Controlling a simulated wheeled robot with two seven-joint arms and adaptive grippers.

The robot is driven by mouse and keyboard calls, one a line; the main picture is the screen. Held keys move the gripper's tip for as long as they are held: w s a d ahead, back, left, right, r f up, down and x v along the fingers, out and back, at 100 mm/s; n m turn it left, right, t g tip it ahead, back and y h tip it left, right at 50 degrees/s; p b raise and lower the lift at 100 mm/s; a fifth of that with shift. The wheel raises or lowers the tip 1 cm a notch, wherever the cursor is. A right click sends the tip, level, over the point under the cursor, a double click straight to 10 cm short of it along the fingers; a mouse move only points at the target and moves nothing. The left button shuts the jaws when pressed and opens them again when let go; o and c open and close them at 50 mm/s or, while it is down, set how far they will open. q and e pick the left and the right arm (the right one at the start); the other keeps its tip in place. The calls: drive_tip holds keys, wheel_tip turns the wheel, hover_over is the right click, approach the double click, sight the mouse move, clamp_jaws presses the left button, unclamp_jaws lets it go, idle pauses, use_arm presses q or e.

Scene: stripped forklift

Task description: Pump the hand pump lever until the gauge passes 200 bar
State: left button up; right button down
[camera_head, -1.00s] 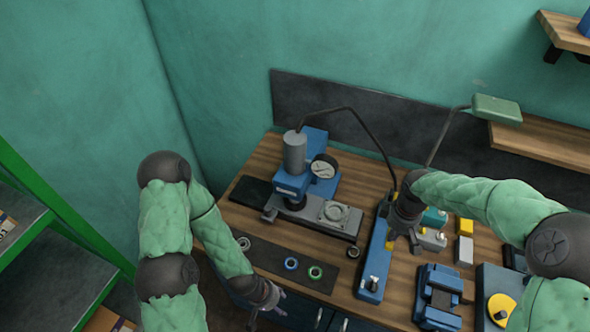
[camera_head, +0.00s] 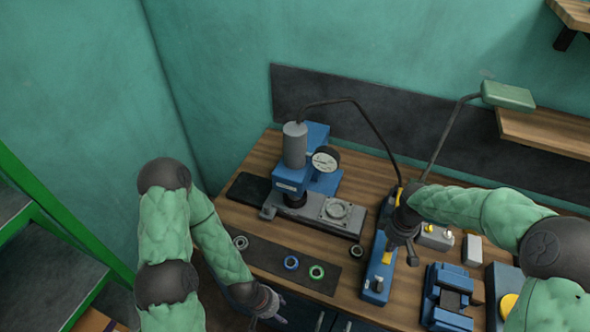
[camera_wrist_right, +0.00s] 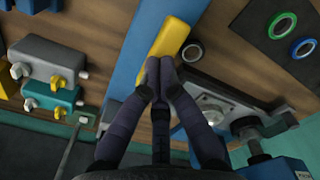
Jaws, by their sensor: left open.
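The hand pump (camera_head: 375,282) is a long blue body on the bench, with a yellow part (camera_head: 387,257) on top that also shows in the right wrist view (camera_wrist_right: 172,38). My right gripper (camera_head: 409,257) is over the pump's right side. In the right wrist view its dark fingertips (camera_wrist_right: 158,68) meet in front of the yellow part; whether they hold the lever between them is unclear. The round gauge (camera_head: 325,160) is on the blue press (camera_head: 303,181); its reading is too small to make out. My left gripper (camera_head: 268,303) is open and empty at the bench's front edge.
A black hose (camera_head: 371,121) arches from the press toward the pump. Several rings, including a blue ring (camera_head: 291,263) and a green ring (camera_head: 317,272), lie on a dark mat (camera_head: 262,258). A blue vise-like fixture (camera_head: 443,299) stands right of the pump.

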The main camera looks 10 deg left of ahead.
wheel_tip(320, 180, up, 8)
drive_tip(key=p, duration=0.6)
drive_tip(key=shift+r, duration=0.15)
drive_tip(key=shift+w, duration=0.1)
idle(1.9)
idle(0.4)
